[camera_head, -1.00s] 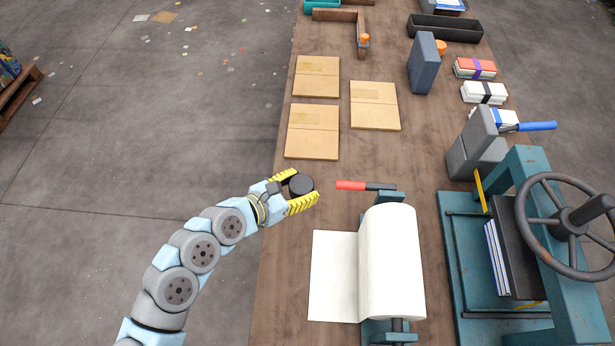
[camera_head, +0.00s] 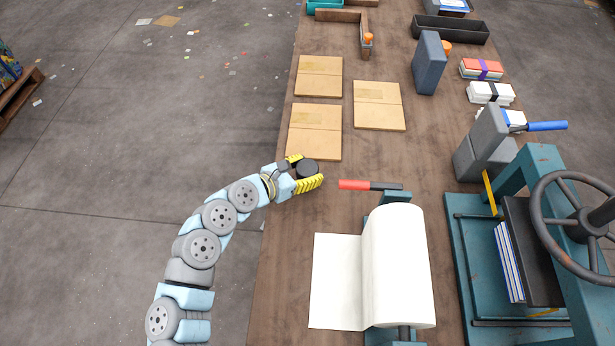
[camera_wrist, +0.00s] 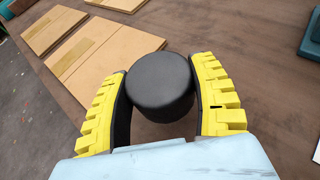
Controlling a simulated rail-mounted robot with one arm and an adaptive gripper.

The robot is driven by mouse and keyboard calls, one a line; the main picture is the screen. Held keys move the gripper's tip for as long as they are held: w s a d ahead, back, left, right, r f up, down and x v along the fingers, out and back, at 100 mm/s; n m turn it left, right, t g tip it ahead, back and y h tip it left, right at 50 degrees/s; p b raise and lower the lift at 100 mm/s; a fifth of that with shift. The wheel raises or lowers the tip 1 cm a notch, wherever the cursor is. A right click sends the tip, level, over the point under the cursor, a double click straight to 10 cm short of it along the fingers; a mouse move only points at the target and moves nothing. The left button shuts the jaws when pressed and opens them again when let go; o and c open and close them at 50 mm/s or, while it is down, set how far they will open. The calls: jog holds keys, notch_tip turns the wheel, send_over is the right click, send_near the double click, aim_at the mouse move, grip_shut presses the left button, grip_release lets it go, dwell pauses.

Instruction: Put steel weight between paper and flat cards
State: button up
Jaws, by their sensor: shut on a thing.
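The steel weight is a dark round cylinder (camera_head: 308,169), held between the yellow fingers of my gripper (camera_head: 306,175). In the wrist view the weight (camera_wrist: 160,85) sits between both fingers of my gripper (camera_wrist: 162,92), its flat top facing the camera. The paper is a white roll (camera_head: 398,265) on a teal stand, with a loose sheet (camera_head: 337,280) pulled out to its left on the table. Several flat tan cards (camera_head: 314,132) lie at the table's upper left. The weight is near the lower edge of the nearest card, above and left of the paper; its height is unclear.
A red-and-black handled tool (camera_head: 370,185) lies between cards and roll. A teal press with a wheel (camera_head: 540,230) stands at right. Grey blocks (camera_head: 484,145) stand behind it. Bare table (camera_head: 375,150) shows between cards and tool.

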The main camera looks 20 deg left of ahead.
aim_at(307, 176)
jog(key=shift+w+f, duration=0.2)
jog(key=shift+f, duration=0.05)
jog(key=shift+w+a+f+b, duration=0.1)
jog(key=shift+f+b, duration=0.3)
jog(key=shift+f, duration=1.2)
jog(key=shift+f, duration=0.1)
jog(key=o, duration=1.2)
jog(key=shift+r, duration=0.2)
jog(key=p+v, duration=0.2)
jog(key=v, duration=1)
